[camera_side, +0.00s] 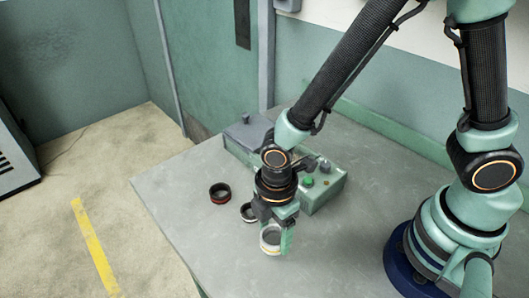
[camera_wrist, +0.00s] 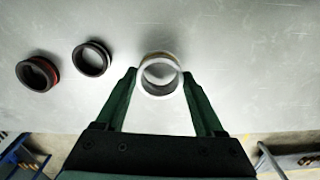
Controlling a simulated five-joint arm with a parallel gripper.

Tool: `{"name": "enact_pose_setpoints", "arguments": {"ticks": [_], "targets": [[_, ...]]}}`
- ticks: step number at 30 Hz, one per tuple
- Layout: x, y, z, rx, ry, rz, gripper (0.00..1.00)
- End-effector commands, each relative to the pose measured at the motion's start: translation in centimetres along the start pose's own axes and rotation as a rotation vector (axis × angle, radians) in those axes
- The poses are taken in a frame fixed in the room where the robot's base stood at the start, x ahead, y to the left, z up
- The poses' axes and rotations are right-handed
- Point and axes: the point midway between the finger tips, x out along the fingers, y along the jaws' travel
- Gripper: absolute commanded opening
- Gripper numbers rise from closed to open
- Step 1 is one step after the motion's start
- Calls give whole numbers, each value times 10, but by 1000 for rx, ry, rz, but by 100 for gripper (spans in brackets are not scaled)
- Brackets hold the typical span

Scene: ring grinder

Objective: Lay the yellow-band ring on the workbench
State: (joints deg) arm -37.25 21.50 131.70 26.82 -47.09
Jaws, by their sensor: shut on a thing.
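The yellow-band ring (camera_side: 270,240) is a pale ring with a faint yellowish tint, held in my gripper (camera_side: 273,236) over the grey workbench (camera_side: 185,205). In the wrist view the ring (camera_wrist: 146,88) sits between the two green fingers of my gripper (camera_wrist: 160,76), with a yellowish edge at its far side. The fingers are shut on it from left and right. Its opening shows in both views. I cannot tell whether its underside touches the bench.
A red-banded dark ring (camera_side: 220,193) and a dark ring with a pale band (camera_side: 247,212) lie on the bench, left of my gripper. A green machine box (camera_side: 325,190) with buttons stands behind. The bench's front area is clear.

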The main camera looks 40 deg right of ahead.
Motion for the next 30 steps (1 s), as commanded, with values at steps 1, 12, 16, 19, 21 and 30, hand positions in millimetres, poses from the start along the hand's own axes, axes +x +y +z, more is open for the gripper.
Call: {"name": "enact_pose_setpoints", "arguments": {"ticks": [1, 12, 16, 19, 21, 30], "targets": [[5, 0, 0, 0, -1, -1, 0], [10, 0, 0, 0, 1, 1, 0], [13, 0, 0, 0, 0, 0, 0], [12, 0, 0, 0, 0, 0, 100], [12, 0, 0, 0, 0, 0, 100], [6, 0, 0, 0, 2, 2, 100]]}}
